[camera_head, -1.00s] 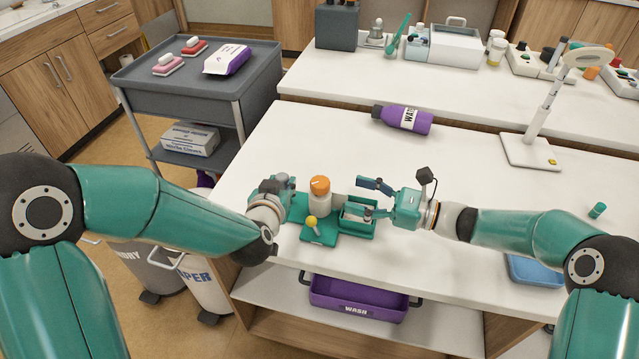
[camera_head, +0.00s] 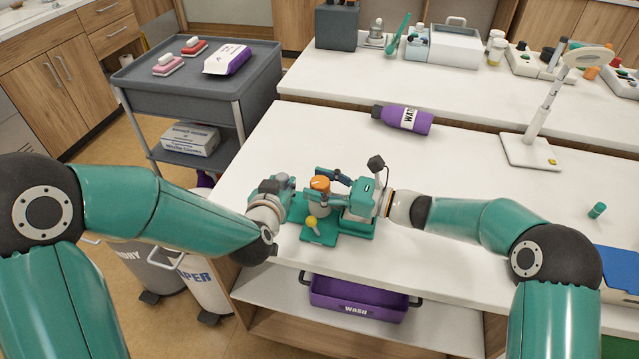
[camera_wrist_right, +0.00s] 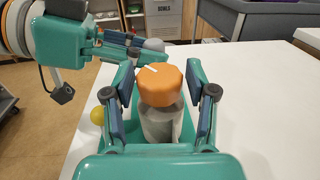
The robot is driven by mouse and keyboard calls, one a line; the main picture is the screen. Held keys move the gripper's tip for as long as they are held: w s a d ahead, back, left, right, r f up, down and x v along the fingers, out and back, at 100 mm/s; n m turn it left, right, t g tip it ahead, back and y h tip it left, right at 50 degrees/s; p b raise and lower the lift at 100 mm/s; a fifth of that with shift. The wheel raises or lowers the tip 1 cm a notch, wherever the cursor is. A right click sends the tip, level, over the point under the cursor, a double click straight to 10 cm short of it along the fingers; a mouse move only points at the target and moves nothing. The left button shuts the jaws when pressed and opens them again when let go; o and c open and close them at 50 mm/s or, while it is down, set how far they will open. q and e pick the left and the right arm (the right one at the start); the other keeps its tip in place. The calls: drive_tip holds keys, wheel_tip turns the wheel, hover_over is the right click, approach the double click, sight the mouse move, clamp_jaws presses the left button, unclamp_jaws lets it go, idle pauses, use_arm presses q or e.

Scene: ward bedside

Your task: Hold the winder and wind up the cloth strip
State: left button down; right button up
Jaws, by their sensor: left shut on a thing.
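The winder's green base (camera_head: 318,238) stands near the front edge of the white table. A yellow-balled handle (camera_head: 311,221) is at its front. A pale upright cylinder (camera_wrist_right: 160,125) with an orange cap (camera_wrist_right: 160,84) stands on it; I cannot tell whether the cylinder is wound cloth. My left gripper (camera_head: 284,189) is shut on the winder's left side. My right gripper (camera_wrist_right: 160,92) has its fingers on both sides of the orange cap, with slim gaps, and looks open. It hides most of the green tray (camera_head: 357,236) on the right; no loose cloth strip is clearly visible.
A purple wash bottle (camera_head: 403,118) lies behind the winder. A white lamp (camera_head: 530,150) stands at the right, and a small green cap (camera_head: 597,210) lies farther right. A purple bin (camera_head: 358,299) is on the shelf below. The table between bottle and lamp is clear.

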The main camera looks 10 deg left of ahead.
drive_tip(key=c, duration=0.8)
drive_tip(key=shift+r+t, duration=0.1)
drive_tip(key=shift+t, duration=0.2)
drive_tip(key=m+t+h, duration=0.1)
drive_tip(key=m+t, duration=0.2)
drive_tip(key=t, duration=0.1)
drive_tip(key=shift+a, duration=0.1)
drive_tip(key=shift+m+t+h, duration=1.1)
drive_tip(key=shift+m+t, duration=0.1)
drive_tip(key=shift+t, duration=0.5)
drive_tip(key=o, duration=1.2)
